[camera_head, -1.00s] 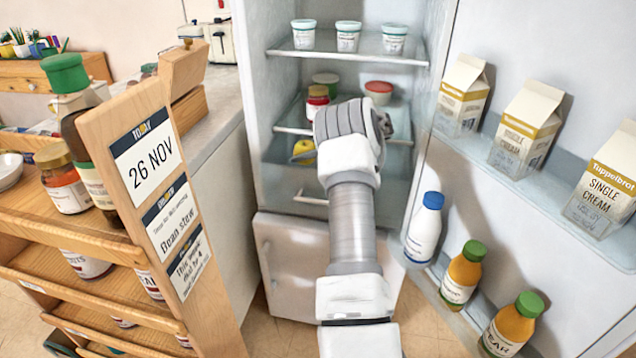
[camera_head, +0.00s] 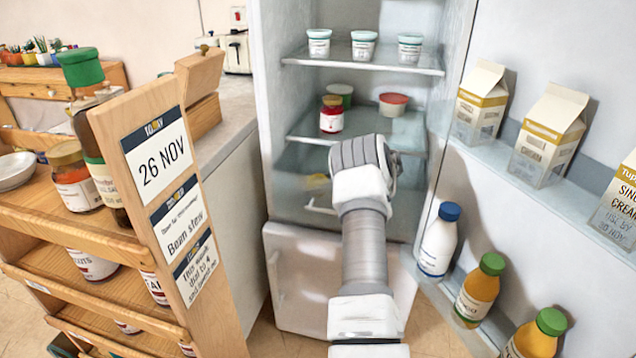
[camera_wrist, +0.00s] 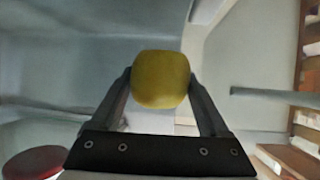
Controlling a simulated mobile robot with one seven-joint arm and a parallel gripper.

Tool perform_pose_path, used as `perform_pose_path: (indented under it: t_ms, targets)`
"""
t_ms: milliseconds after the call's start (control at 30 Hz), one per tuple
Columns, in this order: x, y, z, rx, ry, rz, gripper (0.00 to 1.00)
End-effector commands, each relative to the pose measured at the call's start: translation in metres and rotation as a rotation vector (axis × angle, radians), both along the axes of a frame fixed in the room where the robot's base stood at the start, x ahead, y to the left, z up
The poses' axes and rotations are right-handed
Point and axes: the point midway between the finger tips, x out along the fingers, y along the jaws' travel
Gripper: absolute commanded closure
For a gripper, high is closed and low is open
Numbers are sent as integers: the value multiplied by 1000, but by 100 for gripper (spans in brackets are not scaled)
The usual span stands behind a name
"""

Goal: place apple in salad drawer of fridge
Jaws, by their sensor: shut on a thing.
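The yellow apple (camera_wrist: 160,80) is held between the two fingers of my gripper (camera_wrist: 160,84), which is shut on it. In the head view, a faint yellow patch of the apple (camera_head: 317,182) shows left of my wrist, low in the fridge and apparently behind a see-through front. My wrist hides my gripper there. The salad drawer (camera_head: 318,207), with a pale bar handle, is below the lower shelf. How far out it stands, and whether the apple touches it, I cannot tell. The fridge (camera_head: 262,110) is open.
The lower shelf (camera_head: 300,138) carries a red jar (camera_head: 331,117) and a red-lidded tub (camera_head: 393,104). White pots stand on the upper shelf (camera_head: 300,60). The fridge door (camera_head: 500,190) at right holds cartons and bottles. A wooden rack (camera_head: 165,215) stands close at left.

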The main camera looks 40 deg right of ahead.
Motion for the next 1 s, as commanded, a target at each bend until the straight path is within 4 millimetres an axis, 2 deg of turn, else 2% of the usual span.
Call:
perform_pose_path:
  t_ms: [267, 300, 400, 667, 833, 1000]
  targets:
    - [0, 0, -5, -1, -2, 0, 82]
    - [0, 0, -6, 0, 0, 0, 19]
    - [0, 0, -6, 0, 0, -1, 1]
    - [0, 0, -5, -1, -1, 0, 0]
    - [-1, -1, 8, -2, -1, -2, 0]
    - [-27, -18, 26, -1, 2, -4, 0]
